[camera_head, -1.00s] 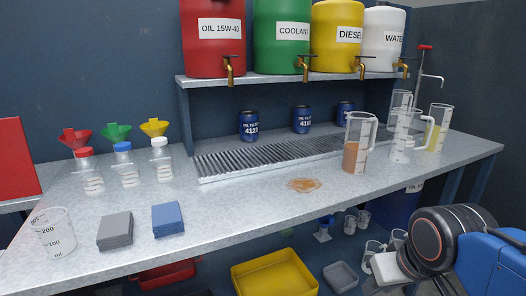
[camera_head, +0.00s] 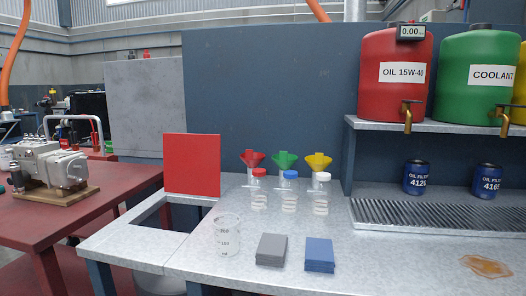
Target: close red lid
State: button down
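The red lid (camera_head: 192,164) is a flat square panel. It stands upright, open, at the back edge of a dark rectangular opening (camera_head: 163,219) in the left end of the grey metal workbench. Its face is turned toward me and nothing covers it. My gripper is not in view, and no part of my arm shows now.
A clear beaker (camera_head: 227,238), a grey stack (camera_head: 271,250) and a blue stack (camera_head: 319,255) stand right of the opening. Capped bottles (camera_head: 289,195) and colored funnels (camera_head: 285,161) are behind them. A red table (camera_head: 60,235) with a pump (camera_head: 52,172) is at left.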

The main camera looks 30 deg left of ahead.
aim_at(192, 162)
jog(key=k+j+u, duration=0.1)
jog(key=j, duration=0.35)
jog(key=k+j+u, duration=0.1)
jog(key=j, duration=0.4)
jog(key=j+u, duration=0.1)
jog(key=j, duration=0.35)
